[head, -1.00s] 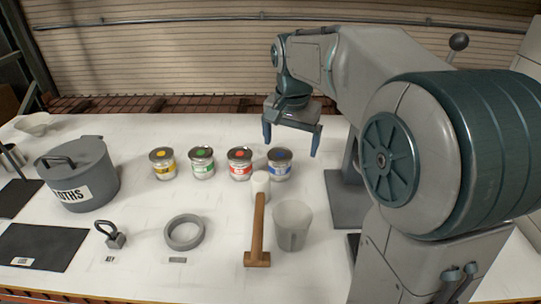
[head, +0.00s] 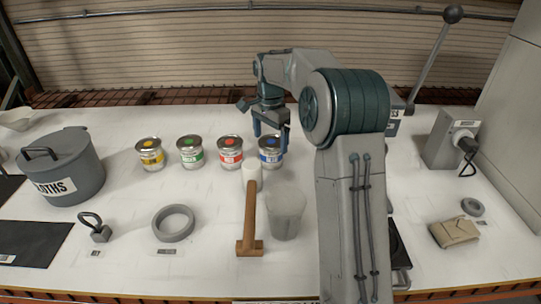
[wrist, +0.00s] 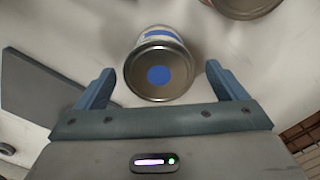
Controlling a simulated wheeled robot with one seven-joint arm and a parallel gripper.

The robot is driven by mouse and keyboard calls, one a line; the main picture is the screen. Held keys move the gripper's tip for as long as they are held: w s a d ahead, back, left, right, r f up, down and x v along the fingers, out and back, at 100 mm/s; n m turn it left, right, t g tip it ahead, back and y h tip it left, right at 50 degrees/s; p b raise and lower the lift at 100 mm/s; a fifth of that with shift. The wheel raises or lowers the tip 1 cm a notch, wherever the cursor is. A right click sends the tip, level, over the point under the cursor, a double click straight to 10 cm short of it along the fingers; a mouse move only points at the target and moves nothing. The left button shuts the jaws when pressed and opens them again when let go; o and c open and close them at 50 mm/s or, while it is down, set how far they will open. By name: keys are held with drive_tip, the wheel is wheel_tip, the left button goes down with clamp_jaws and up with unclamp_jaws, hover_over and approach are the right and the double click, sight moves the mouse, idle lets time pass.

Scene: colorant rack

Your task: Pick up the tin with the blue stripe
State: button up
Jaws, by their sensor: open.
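The tin with the blue stripe (head: 270,157) stands upright at the right end of a row of tins. It has a blue dot on its lid, which faces the camera in the wrist view (wrist: 158,75). My gripper (head: 271,137) is open and empty, just above this tin, and its fingers overlap the tin's upper part in the head view. In the wrist view the tin's lid lies between the two spread fingers (wrist: 160,72), with a gap on each side. Whether the fingertips reach below the lid cannot be told.
Tins with red (head: 230,153), green (head: 191,153) and yellow (head: 151,155) stripes stand to the left. A mallet (head: 251,215) and a translucent cup (head: 286,215) stand in front. A grey pot (head: 75,175), a ring (head: 174,223) and a padlock-like weight (head: 98,232) are further left.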

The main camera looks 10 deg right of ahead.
sight(271, 155)
drive_tip(key=shift+d+f+p, duration=0.1)
drive_tip(key=shift+f+p, duration=0.2)
drive_tip(key=shift+f, duration=3.2)
drive_tip(key=c, duration=1.2)
